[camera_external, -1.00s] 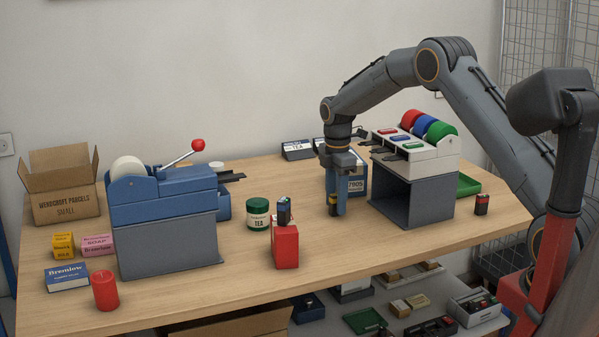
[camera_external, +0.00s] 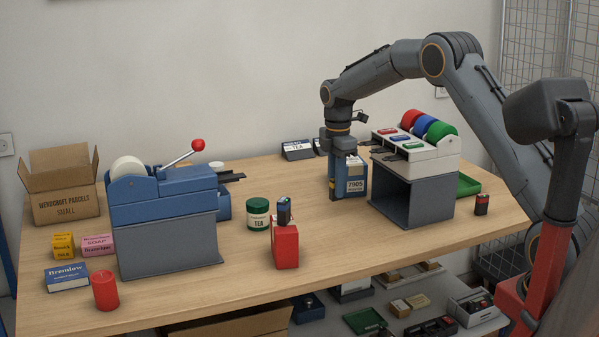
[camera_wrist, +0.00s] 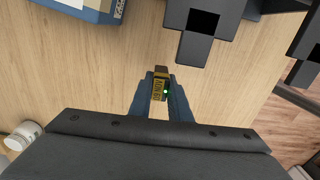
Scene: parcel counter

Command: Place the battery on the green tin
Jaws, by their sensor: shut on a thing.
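A small black and yellow battery (camera_external: 333,196) is held upright between the fingertips of my gripper (camera_external: 335,187). In the wrist view the same battery (camera_wrist: 160,85) shows between the two blue-grey fingers (camera_wrist: 159,98), which are shut on it. The battery is above the wooden table. The green tin (camera_external: 258,215), with a dark green lid and a white TEA label, stands upright on the table, left of my gripper and apart from it. Nothing shows on its lid. I cannot make out the tin in the wrist view.
A blue box (camera_external: 356,178) and a grey stand (camera_external: 412,199) are right of my gripper. A blue dispenser (camera_external: 165,215) stands left. A red-black battery (camera_external: 481,205) lies far right.

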